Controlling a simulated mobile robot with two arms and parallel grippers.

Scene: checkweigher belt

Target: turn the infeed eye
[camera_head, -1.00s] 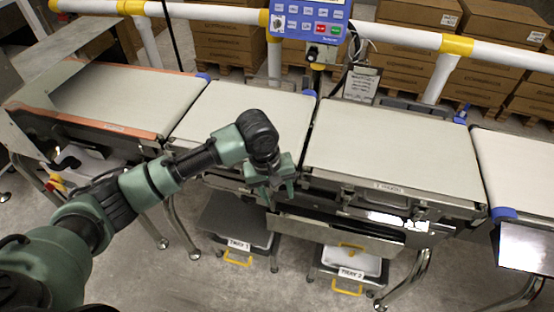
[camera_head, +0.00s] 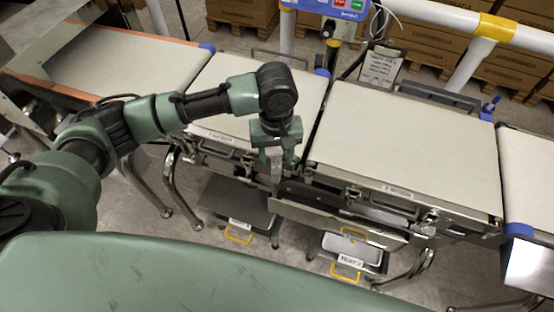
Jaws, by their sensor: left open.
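My left arm comes in from the left and its gripper (camera_head: 275,172) points down at the front edge of the belts, by the gap between the short middle belt (camera_head: 225,105) and the wider belt (camera_head: 400,145). The gripper is open, with nothing seen between its fingers. I cannot pick out the infeed eye for certain; the gripper and wrist hide part of the front frame there. A small blue fitting (camera_head: 489,106) stands at the far right corner of the wider belt. My right gripper is not in view.
Below the belts are an open metal drawer (camera_head: 335,222) and two bins with yellow handles, one on the left (camera_head: 238,205) and one on the right (camera_head: 352,255). A white rail (camera_head: 415,38) and stacked cartons (camera_head: 436,45) stand behind. A grey panel (camera_head: 530,268) juts out at right.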

